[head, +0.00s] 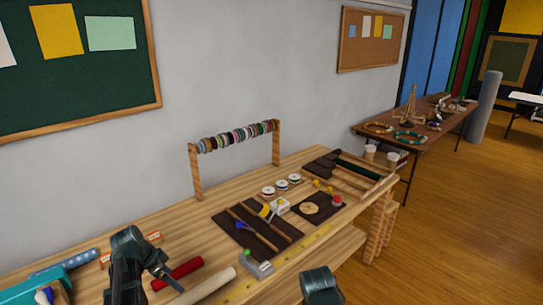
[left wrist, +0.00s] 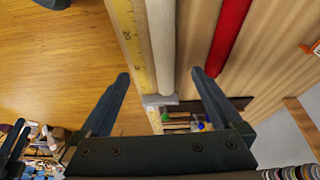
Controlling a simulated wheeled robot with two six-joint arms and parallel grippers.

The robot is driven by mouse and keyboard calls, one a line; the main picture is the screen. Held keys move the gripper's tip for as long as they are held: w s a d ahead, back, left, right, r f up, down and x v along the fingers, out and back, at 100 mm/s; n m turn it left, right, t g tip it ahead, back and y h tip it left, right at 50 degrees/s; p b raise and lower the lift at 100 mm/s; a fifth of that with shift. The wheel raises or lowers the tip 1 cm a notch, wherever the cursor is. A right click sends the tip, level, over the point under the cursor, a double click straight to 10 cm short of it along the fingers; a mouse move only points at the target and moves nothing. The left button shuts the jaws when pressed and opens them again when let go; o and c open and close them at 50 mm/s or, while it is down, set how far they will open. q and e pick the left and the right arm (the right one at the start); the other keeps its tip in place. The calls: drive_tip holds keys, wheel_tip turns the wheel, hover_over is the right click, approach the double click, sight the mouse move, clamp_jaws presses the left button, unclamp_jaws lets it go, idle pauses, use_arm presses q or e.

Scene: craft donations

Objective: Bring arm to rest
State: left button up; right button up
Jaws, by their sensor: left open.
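My left gripper (head: 162,272) is above the near left part of the wooden workbench (head: 100,283) in the head view. In the left wrist view the left gripper (left wrist: 160,75) has its two dark fingers wide apart with nothing between them gripped. A red roll (head: 178,274) and a cream roll (head: 205,287) lie on the bench just right of this gripper. Both rolls also show beyond the fingers in the left wrist view. A dark rounded part of my right arm (head: 322,285) shows at the bottom edge; its fingers cannot be made out.
A yellow ruler strip (head: 290,254) runs along the bench's front edge. Dark mats with tools (head: 258,232) fill the middle. A rack of colored spools (head: 236,137) stands at the back. A teal box (head: 60,284) is at left. A second table (head: 440,125) stands beyond, with open floor alongside.

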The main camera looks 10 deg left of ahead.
use_arm(q)
drive_tip(key=s+d+n+g+y, duration=0.1)
drive_tip(key=s+d, duration=0.3)
drive_tip(key=d, duration=0.7)
drive_tip(key=s+d+f+n+g+y, duration=0.1)
drive_tip(key=s+d, duration=0.3)
drive_tip(key=d, duration=0.7)
drive_tip(key=s+d+n+g+y, duration=0.1)
drive_tip(key=s+d, duration=0.3)
drive_tip(key=d, duration=0.7)
drive_tip(key=shift+s+f+n+y, duration=0.2)
drive_tip(key=shift+n+y, duration=0.4)
drive_tip(key=shift+y, duration=0.1)
